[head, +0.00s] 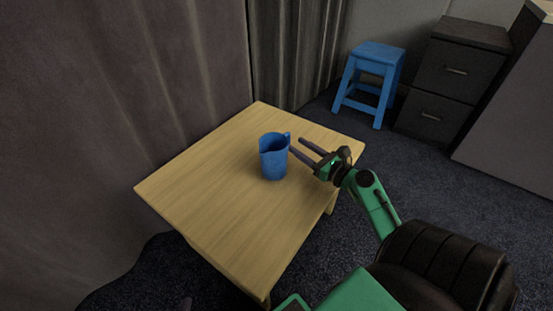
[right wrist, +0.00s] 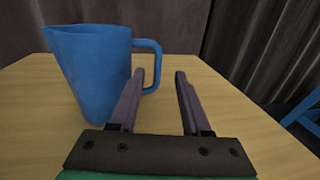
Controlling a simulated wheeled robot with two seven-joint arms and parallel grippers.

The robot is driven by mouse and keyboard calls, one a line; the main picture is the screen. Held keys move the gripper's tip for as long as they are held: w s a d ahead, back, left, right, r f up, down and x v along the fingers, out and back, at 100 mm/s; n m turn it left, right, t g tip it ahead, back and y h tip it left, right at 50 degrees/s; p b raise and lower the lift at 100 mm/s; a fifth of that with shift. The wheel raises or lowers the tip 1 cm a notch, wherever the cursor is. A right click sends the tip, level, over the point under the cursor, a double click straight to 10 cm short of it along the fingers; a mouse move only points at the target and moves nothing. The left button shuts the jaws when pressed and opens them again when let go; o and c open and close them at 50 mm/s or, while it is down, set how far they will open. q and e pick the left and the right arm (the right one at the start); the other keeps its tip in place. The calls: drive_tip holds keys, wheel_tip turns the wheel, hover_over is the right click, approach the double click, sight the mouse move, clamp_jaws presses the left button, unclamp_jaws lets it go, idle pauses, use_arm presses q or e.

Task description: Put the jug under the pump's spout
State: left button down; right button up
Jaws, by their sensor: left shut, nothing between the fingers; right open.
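The blue jug (head: 273,160) stands upright on the wooden table, with its handle toward my right gripper. It also shows in the right wrist view (right wrist: 92,75), left of the fingers. My right gripper (head: 296,145) is open and empty, beside the jug's handle side. In the right wrist view, the handle's outer bar appears between the fingertips (right wrist: 160,73); whether it is truly between them in depth I cannot tell. No pump or spout is in view.
The light wooden table (head: 215,200) is otherwise bare, with free room left and in front of the jug. Curtains (head: 130,90) hang behind it. A blue stool (head: 374,60) and a dark drawer cabinet (head: 440,100) stand at the back right on dark carpet.

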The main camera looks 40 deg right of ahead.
sight(274, 147)
drive_tip(key=w, duration=0.5)
drive_tip(key=w+a+b, duration=0.1)
drive_tip(key=w, duration=0.1)
drive_tip(key=shift+w+f, duration=0.25)
drive_tip(key=shift+w, duration=0.1)
clamp_jaws()
drive_tip(key=shift+s, duration=0.1)
idle(0.8)
